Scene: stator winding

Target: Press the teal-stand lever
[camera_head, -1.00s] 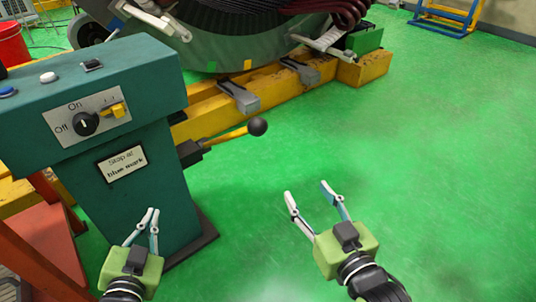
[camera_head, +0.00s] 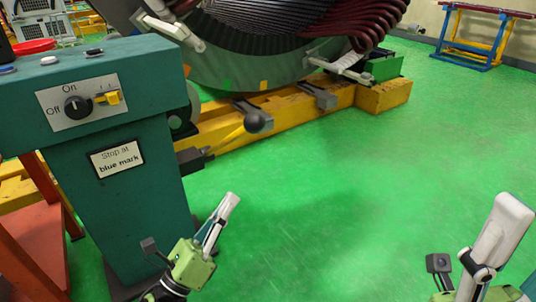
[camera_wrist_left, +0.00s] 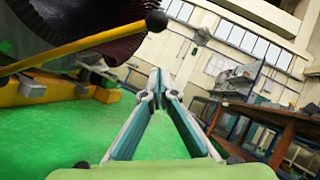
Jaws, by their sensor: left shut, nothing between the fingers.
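The teal stand (camera_head: 130,215) is at the left in the head view, with a control panel and a sign reading "Stop at blue mark". Its lever has a yellow rod (camera_head: 226,139) rising rightward to a black ball knob (camera_head: 255,121). My left gripper (camera_head: 232,200) is shut and empty, below the knob, in front of the stand's right side. In the left wrist view the rod (camera_wrist_left: 85,44) and knob (camera_wrist_left: 156,20) are at the upper left, apart from the shut fingertips (camera_wrist_left: 160,75). My right gripper (camera_head: 507,207) is at the lower right, away from the lever; its opening is unclear.
A stator with dark red coils (camera_head: 340,20) stands behind on a yellow base (camera_head: 290,112). An orange-red frame (camera_head: 35,240) is at the left. Green floor (camera_head: 370,190) is clear between my grippers. A blue and yellow rack (camera_head: 470,45) stands far right.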

